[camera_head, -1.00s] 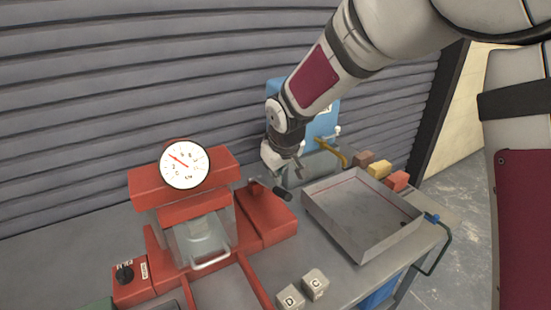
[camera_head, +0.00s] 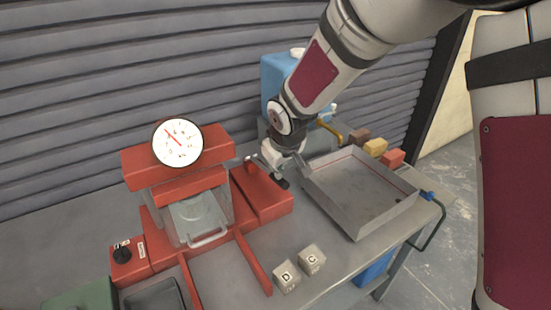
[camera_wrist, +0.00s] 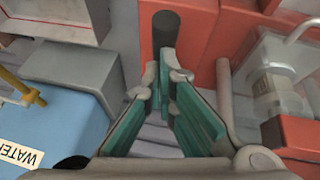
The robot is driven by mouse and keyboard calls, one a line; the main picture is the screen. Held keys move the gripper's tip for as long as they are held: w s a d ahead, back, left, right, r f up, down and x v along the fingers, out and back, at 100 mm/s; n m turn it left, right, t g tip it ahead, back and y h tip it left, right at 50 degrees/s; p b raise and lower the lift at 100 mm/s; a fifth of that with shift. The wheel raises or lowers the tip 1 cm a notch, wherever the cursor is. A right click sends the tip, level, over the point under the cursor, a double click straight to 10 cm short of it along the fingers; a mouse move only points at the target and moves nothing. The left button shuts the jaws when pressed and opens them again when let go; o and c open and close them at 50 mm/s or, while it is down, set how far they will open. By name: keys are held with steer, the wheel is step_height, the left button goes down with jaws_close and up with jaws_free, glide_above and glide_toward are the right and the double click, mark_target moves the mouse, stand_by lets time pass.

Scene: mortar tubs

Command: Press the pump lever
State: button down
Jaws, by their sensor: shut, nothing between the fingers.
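The pump lever has a black grip (camera_head: 283,184) and sits over the red pump body (camera_head: 262,200), right of the red press (camera_head: 180,185) with its round dial (camera_head: 177,143). My gripper (camera_head: 279,171) is shut and empty, pointing down close at the lever; it hides part of the lever in the head view. In the wrist view the dark lever grip (camera_wrist: 165,28) lies just beyond my fingertips (camera_wrist: 166,78), over the red pump body (camera_wrist: 200,35). I cannot tell whether the fingertips touch it.
A grey metal tray (camera_head: 362,190) stands close right of my gripper. The blue water container (camera_head: 278,85) stands behind my arm. Cubes marked D (camera_head: 286,277) and C (camera_head: 312,258) lie in front. Coloured blocks (camera_head: 375,147) sit behind the tray.

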mark_target(279, 184)
steer(key=shift+s+d+f+b, duration=0.25)
steer(key=shift+f+b, duration=0.15)
steer(key=shift+f, duration=0.65)
steer(key=shift+s+d+f+b, duration=0.15)
steer(key=shift+s+f+b, duration=0.25)
steer(key=shift+f, duration=0.6)
steer(key=shift+s+d+f+b, duration=0.2)
steer(key=shift+f+b, duration=0.25)
steer(key=shift+f, duration=0.7)
steer(key=r+p, duration=0.1)
steer(key=r, duration=0.2)
steer(key=s+r+p, duration=0.1)
steer(key=shift+a+r+p, duration=0.25)
steer(key=shift+a+p, duration=0.05)
steer(key=shift+p, duration=0.05)
steer(key=s+d+r, duration=0.3)
steer(key=s+r, duration=0.3)
steer(key=shift+s, duration=0.3)
steer(key=s+d+r+m+h, duration=0.1)
steer(key=s+d+r+m, duration=0.2)
steer(key=s+d+r, duration=0.4)
steer(key=s+d+r+m, duration=0.3)
steer(key=s+d+r, duration=0.2)
steer(key=d, duration=0.4)
steer(key=s+d+m, duration=0.2)
steer(key=s+d, duration=0.1)
steer(key=s, duration=0.5)
steer(key=shift+r, duration=0.4)
